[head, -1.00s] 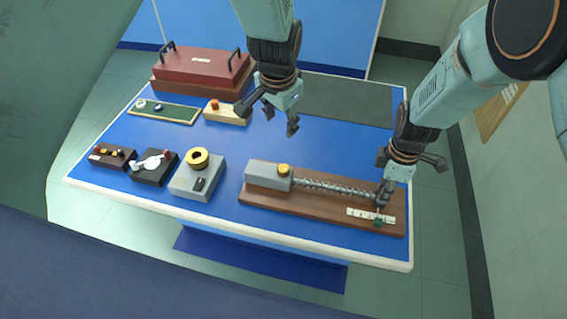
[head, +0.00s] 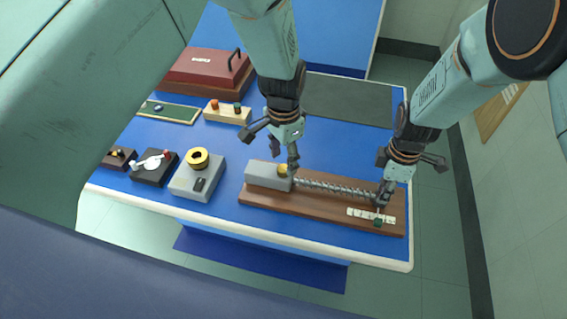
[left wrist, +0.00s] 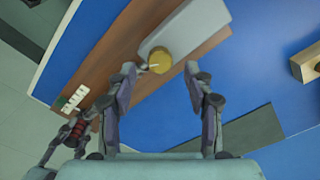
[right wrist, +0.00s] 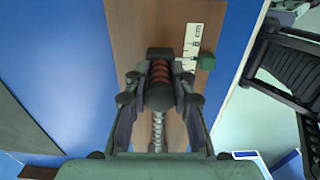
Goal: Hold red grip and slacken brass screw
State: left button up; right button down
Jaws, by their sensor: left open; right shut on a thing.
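The brass screw (head: 283,170) is a round knurled knob on top of the grey block (head: 262,178) at the left end of the wooden base. It also shows in the left wrist view (left wrist: 160,60), with a pale mark on its top. My left gripper (head: 283,153) is open, close above and behind the screw. In the left wrist view the screw lies just beyond its parted fingers (left wrist: 160,85). My right gripper (head: 383,196) is shut on the red grip at the right end of the spring rod. The red ribbed grip (right wrist: 160,73) shows between its fingers in the right wrist view.
A white scale (head: 358,213) and a small green block (head: 378,222) sit beside the grip. The spring (head: 335,188) runs along the wooden base (head: 310,207). Several instruments stand left, including a grey box (head: 198,182) with a yellow ring. A red case (head: 205,72) is behind.

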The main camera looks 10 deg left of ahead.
aim_at(283, 168)
pick_arm(q)
jog(key=shift+f, duration=1.5)
grip_shut()
jog(key=shift+n, duration=0.3)
jog(key=n, duration=0.5)
jog(key=shift+n, duration=0.4)
jog(key=n, duration=0.5)
jog(key=shift+n, duration=0.3)
